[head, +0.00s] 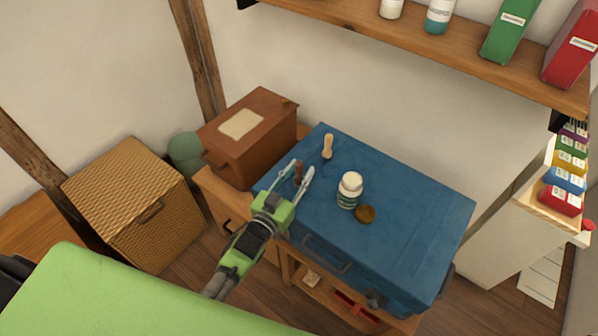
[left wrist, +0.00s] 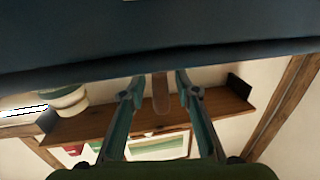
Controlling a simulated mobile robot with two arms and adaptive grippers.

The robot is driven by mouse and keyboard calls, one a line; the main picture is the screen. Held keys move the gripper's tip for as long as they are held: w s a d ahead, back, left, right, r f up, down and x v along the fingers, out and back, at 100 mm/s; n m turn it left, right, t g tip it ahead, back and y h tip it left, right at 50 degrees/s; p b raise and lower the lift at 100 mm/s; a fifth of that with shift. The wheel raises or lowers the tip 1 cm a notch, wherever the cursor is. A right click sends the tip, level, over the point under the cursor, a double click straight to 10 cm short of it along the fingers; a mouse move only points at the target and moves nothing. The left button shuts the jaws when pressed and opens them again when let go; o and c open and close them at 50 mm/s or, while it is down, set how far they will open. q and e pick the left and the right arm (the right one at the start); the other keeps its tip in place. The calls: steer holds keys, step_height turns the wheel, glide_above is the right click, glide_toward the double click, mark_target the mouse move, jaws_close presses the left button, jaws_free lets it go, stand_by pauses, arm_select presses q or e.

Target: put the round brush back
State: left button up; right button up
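My left gripper (head: 297,174) is over the left end of the blue case (head: 420,215), with its fingers apart. A small dark brown upright piece (head: 298,171) stands between them; it also shows between the fingertips in the left wrist view (left wrist: 160,93), with a gap on each side. I cannot tell whether this is the round brush's handle. A flat round brown thing (head: 365,213) lies on the case beside a white-lidded jar (head: 349,190); it may be a brush or a lid. My right gripper is not in view.
A pale wooden peg-like piece (head: 328,147) stands near the case's back edge. A brown box (head: 250,137) is left of the case, a wicker chest (head: 135,205) farther left. A wall shelf (head: 430,55) holds jars and binders. The case's right part is clear.

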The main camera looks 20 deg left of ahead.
arm_select(q)
steer(key=shift+r, duration=0.2)
steer(key=s+a, duration=0.2)
steer(key=s, duration=0.9)
steer(key=shift+s+a, duration=0.15)
steer(key=shift+s, duration=0.25)
